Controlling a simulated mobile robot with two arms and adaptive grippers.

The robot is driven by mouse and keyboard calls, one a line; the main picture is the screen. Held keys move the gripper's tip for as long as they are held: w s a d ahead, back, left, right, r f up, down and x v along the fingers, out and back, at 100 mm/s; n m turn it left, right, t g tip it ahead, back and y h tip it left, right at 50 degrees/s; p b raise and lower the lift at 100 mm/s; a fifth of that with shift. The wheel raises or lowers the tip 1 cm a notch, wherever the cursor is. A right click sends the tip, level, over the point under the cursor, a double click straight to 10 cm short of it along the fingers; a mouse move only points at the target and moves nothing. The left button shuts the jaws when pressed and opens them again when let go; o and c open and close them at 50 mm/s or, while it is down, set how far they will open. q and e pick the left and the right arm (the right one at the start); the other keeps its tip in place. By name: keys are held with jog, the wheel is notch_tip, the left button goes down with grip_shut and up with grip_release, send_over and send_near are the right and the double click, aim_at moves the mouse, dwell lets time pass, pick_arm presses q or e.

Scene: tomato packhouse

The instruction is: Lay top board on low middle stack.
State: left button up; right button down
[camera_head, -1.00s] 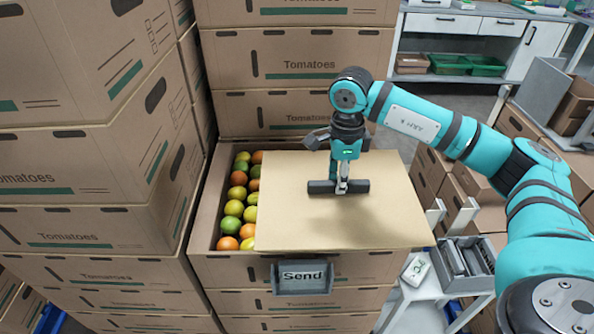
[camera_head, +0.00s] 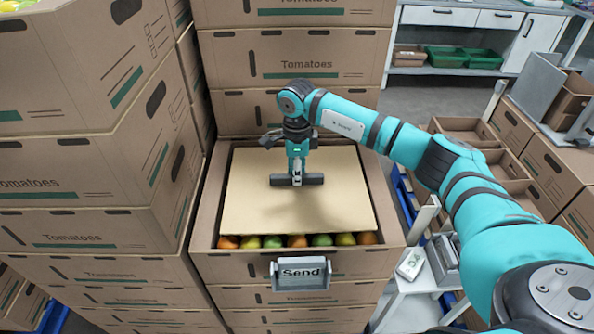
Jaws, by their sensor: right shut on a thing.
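The board (camera_head: 300,214) is a flat tan sheet over the top crate of the low middle stack (camera_head: 300,268). It covers most of the opening. A row of red, green and yellow tomatoes (camera_head: 297,241) shows along the front, between the board and the crate's front wall. My right gripper (camera_head: 297,180) is shut on a dark bar-shaped grip at the middle of the board, from above. I cannot tell whether the board rests on the crate or hangs just above it. My left gripper is not in view.
Tall stacks of tomato boxes stand at the left (camera_head: 80,170) and behind (camera_head: 294,65). A grey "Send" holder (camera_head: 300,273) hangs on the front of the low stack. A white stand (camera_head: 408,290) with a small device is at its right. Open boxes (camera_head: 490,160) stand farther right.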

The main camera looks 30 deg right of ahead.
jog(key=c, duration=1.2)
grip_release()
jog(key=shift+o, duration=0.3)
jog(key=shift+r, duration=0.5)
notch_tip(320, 180, up, 11)
jog(key=b, duration=0.1)
jog(key=shift+b, duration=0.3)
jog(key=shift+s, duration=0.1)
